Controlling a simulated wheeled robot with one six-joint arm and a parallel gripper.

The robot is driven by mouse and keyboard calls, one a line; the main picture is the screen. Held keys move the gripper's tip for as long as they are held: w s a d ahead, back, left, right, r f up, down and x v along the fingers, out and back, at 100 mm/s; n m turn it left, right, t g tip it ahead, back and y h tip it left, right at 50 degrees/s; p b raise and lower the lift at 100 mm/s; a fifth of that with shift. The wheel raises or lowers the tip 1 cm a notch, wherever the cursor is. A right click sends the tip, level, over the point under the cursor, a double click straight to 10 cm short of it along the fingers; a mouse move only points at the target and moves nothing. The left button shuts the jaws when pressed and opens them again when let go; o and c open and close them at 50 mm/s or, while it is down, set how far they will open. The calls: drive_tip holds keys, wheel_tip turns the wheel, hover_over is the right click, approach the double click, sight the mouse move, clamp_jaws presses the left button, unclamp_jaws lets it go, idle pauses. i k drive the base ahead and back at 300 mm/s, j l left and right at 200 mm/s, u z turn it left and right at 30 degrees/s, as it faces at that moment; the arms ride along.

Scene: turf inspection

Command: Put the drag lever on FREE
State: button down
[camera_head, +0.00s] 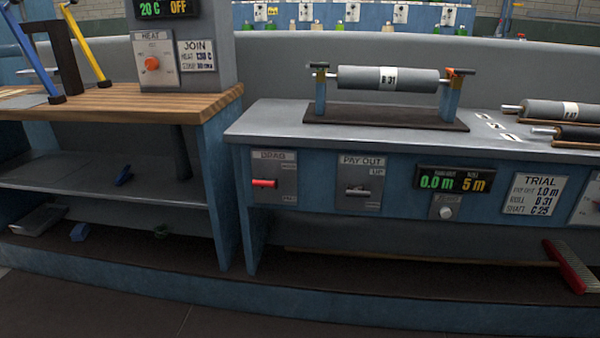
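The drag lever (264,184) has a red handle and sits on a grey plate (287,181) marked DRAG, on the blue front of the roll bench. The handle sticks out toward the left, a little below the middle of the plate. Small labels stand at the plate's upper right and lower right; they are too small to read, so I cannot tell which is FREE. My gripper is not in view.
Right of it is the PAY OUT lever (358,191), dark-handled, then a display (454,181) reading 0.0 m and 5 m. A roll (388,79) marked B 31 lies in a stand above. The wooden-topped bench (120,103) stands close on the left. A broom (570,265) lies below.

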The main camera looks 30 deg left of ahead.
sight(265, 182)
drive_tip(key=u, duration=1.6)
